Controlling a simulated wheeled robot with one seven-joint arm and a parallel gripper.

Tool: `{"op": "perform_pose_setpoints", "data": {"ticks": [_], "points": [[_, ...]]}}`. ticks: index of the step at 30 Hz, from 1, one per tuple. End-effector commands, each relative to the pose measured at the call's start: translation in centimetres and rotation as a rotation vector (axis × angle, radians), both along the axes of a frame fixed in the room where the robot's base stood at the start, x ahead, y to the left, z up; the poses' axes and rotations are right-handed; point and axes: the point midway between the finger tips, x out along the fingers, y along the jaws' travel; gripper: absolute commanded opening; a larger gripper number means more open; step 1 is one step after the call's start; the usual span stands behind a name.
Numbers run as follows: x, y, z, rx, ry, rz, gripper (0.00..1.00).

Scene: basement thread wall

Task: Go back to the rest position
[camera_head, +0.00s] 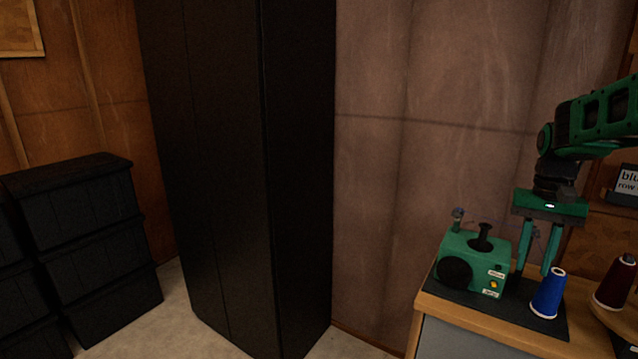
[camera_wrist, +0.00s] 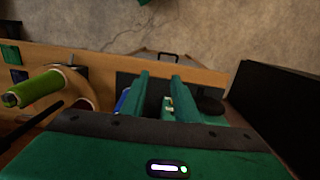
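My gripper (camera_head: 536,268) is at the right in the head view, pointing down over the workbench beside a green winder machine (camera_head: 474,262). Its two green fingers are apart with nothing between them; they also show apart in the wrist view (camera_wrist: 160,82). A blue thread cone (camera_head: 549,293) stands upright on a dark mat (camera_head: 515,314), just right of the fingers and apart from them in the head view. In the wrist view the blue cone (camera_wrist: 123,101) is partly hidden behind the left finger.
A dark red cone (camera_head: 614,283) stands on a round wooden piece at the right edge. A green spool (camera_wrist: 38,89) shows in the wrist view. A label sign (camera_head: 627,181) is behind my arm. A tall black cabinet (camera_head: 230,150) and stacked black crates (camera_head: 85,240) stand left, with floor between.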

Motion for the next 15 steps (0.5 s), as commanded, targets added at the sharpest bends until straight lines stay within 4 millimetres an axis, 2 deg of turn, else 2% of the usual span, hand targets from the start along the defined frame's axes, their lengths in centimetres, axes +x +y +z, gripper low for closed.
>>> {"op": "perform_pose_setpoints", "data": {"ticks": [1,8,15], "points": [[-2.1,0.4,0.4,-0.005,-0.006,0.001,0.28],[-11.0,1.9,0.3,-0.017,-0.024,0.002,0.28],[-20.0,3.8,-1.7,-0.008,-0.050,0.012,0.28]]}}
